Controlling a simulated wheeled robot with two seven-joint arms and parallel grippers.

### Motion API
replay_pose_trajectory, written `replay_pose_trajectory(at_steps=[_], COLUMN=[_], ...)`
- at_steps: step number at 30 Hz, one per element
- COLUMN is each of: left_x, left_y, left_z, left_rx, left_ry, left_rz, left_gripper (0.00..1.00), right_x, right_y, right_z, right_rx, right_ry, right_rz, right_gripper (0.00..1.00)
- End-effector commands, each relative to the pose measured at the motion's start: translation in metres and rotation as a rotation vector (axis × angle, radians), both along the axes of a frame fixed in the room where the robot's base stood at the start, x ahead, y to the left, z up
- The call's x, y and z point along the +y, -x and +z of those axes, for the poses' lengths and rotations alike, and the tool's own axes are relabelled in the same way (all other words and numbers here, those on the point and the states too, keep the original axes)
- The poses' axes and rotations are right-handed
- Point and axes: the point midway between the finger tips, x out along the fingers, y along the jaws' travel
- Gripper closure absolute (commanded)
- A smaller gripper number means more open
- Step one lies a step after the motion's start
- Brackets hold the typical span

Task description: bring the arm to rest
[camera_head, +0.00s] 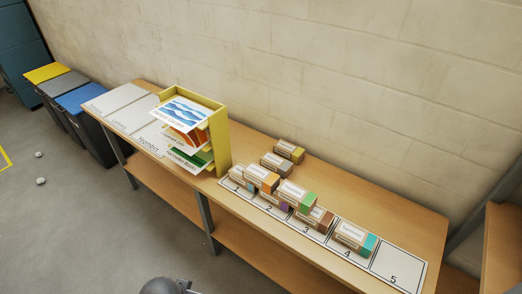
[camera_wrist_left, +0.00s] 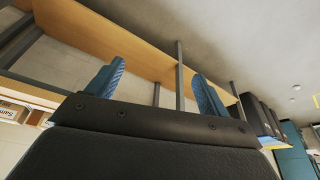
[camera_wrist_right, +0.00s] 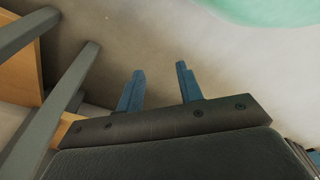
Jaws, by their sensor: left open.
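My left gripper (camera_wrist_left: 156,88) shows in the left wrist view with its two blue fingers wide apart and nothing between them. The wooden table and its legs are behind it, apart from the fingers. My right gripper (camera_wrist_right: 160,88) shows in the right wrist view with its two blue fingers apart and nothing between them; grey floor and metal legs are beyond it. In the head view neither gripper's fingers show. A dark rounded part of my own arm shows at the bottom edge.
A wooden table (camera_head: 425,218) stands along the wall, with a numbered strip (camera_head: 395,268) under several small boxes. A yellow rack (camera_head: 221,140) holds printed sheets. White sheets (camera_head: 115,100) lie at the left end. Bins (camera_head: 75,98) stand further left. The floor (camera_head: 90,230) in front is clear.

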Motion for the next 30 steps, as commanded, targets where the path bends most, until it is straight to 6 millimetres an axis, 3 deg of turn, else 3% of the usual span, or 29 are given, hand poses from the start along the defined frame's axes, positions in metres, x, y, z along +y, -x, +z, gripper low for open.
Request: replay_pose_trajectory(at_steps=[7, 17, 25, 29, 30], left_x=[0.021, 0.015, 0.009, 0.005, 0.004], left_y=[0.02, 0.004, -0.006, -0.006, -0.003], left_z=[-0.004, -0.071, -0.156, -0.225, -0.25], left_rx=[0.018, 0.039, 0.065, 0.087, 0.095], left_ry=[-0.027, -0.023, -0.021, -0.019, -0.018], left_rz=[0.076, 0.072, 0.067, 0.063, 0.062], left_gripper=[0.2, 0.2, 0.2, 0.2, 0.2], right_x=[-0.003, -0.001, 0.005, 0.008, 0.009], right_y=[0.0, -0.004, -0.009, -0.012, -0.013], right_z=[0.0, 0.002, 0.009, 0.012, 0.014], right_rx=[-0.001, 0.001, 0.003, 0.005, 0.008], right_ry=[0.003, 0.001, -0.004, -0.007, -0.008], right_rz=[0.0, 0.0, -0.003, -0.005, -0.005], right_gripper=[0.64, 0.64, 0.64, 0.64, 0.64])
